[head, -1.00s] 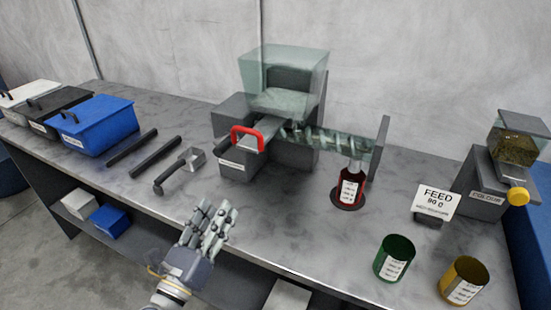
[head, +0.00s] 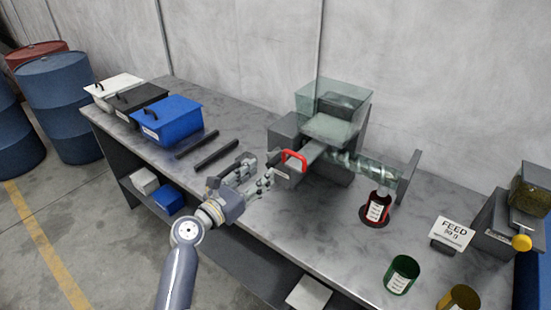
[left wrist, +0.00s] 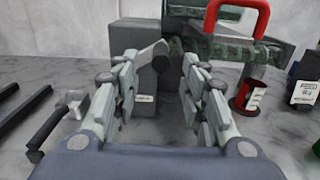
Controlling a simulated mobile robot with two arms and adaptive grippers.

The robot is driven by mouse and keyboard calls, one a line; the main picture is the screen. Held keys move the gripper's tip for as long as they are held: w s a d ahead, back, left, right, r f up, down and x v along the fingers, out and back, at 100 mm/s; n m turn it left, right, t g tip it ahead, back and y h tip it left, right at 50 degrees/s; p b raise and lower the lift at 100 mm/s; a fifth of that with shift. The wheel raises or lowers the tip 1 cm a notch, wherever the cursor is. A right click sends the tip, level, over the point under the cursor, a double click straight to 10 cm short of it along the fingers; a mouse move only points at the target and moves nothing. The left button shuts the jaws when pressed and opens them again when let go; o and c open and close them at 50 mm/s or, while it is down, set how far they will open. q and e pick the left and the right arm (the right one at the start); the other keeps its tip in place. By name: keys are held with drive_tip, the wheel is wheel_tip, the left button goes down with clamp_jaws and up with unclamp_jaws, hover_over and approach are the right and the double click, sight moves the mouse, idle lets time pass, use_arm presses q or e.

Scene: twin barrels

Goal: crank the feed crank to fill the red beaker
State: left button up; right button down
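The feeder has a clear hopper (head: 333,108) and a glass tube with a screw (head: 365,166). The red beaker (head: 378,206) stands under the tube's right end on a dark round pad; it also shows in the left wrist view (left wrist: 251,95). My left gripper (head: 262,172) is at the feeder's left side, just in front of its grey housing. In the left wrist view its fingers (left wrist: 160,72) are apart. My right gripper is not in view.
A red handle (head: 293,158) sticks up from the feeder's front. A scoop (left wrist: 72,105) and dark bars (head: 215,154) lie to the left. Lidded bins (head: 168,120) stand farther left. A feed sign (head: 453,233), green beaker (head: 402,274) and yellow beaker (head: 460,299) stand right.

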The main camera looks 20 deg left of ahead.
sight(276, 161)
use_arm(q)
drive_tip(key=x, duration=0.8)
drive_tip(key=shift+p, duration=0.3)
drive_tip(key=shift+s, duration=0.1)
clamp_jaws()
